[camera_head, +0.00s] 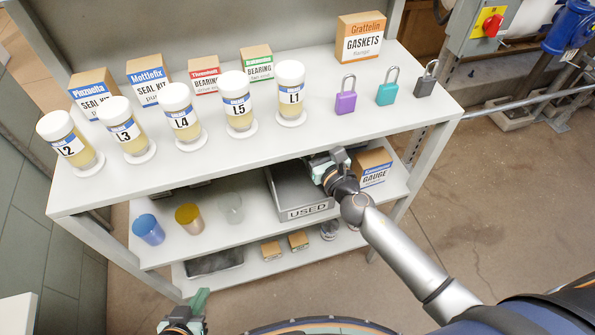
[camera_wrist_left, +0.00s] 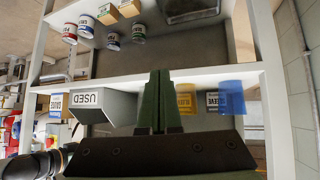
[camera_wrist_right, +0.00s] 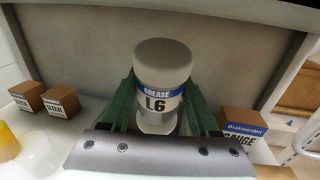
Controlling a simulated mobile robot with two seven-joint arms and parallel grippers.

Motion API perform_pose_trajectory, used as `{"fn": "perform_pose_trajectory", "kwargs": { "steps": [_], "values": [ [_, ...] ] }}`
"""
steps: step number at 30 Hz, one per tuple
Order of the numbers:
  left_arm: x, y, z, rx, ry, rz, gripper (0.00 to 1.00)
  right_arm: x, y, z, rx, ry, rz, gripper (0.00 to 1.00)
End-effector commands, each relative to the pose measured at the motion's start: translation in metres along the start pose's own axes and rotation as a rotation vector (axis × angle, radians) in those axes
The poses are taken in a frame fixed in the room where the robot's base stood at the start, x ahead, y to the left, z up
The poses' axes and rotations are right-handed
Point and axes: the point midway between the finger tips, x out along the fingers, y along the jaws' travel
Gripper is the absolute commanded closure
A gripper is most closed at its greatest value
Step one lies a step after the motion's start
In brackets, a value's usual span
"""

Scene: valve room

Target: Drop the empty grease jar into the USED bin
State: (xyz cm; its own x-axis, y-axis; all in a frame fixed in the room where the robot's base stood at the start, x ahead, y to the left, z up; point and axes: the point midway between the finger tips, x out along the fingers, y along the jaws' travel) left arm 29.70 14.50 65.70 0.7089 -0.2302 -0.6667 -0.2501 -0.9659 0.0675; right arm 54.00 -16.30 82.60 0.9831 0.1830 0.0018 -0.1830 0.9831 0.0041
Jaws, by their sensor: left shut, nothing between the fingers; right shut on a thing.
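The grease jar labelled L6 (camera_wrist_right: 163,90), with a grey-white lid and blue label band, is held upright between the green fingers of my right gripper (camera_wrist_right: 163,112). In the head view, my right gripper (camera_head: 328,165) is at the back right part of the grey USED bin (camera_head: 308,212) on the middle shelf. The jar's height over the bin is hard to tell. The bin also shows in the left wrist view (camera_wrist_left: 98,102). My left gripper (camera_head: 198,302) is shut and empty, low in front of the shelf; its green fingers also show in the left wrist view (camera_wrist_left: 155,102).
The top shelf holds several yellow-filled grease jars, such as L1 (camera_head: 290,95), several boxes and three padlocks (camera_head: 386,88). A GAUGE box (camera_head: 373,168) stands just right of the bin. A blue cup (camera_head: 148,229), an amber cup (camera_head: 188,218) and a clear cup (camera_head: 230,207) stand left.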

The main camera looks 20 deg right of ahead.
Motion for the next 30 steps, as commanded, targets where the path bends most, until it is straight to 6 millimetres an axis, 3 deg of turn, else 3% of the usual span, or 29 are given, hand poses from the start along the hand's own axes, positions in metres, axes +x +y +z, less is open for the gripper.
{"fn": "perform_pose_trajectory", "kwargs": {
  "steps": [5,19,30],
  "values": [
    [0.004,0.003,0.003,-0.008,-0.001,0.008,1.00,0.004,0.008,-0.004,-0.006,-0.006,0.011,1.00],
    [0.030,0.006,0.026,0.003,0.000,0.025,1.00,0.003,0.006,-0.055,-0.004,-0.005,0.009,1.00],
    [0.031,0.004,0.027,0.004,0.002,0.022,1.00,0.003,0.005,-0.058,-0.003,-0.006,0.007,1.00]
  ]
}}
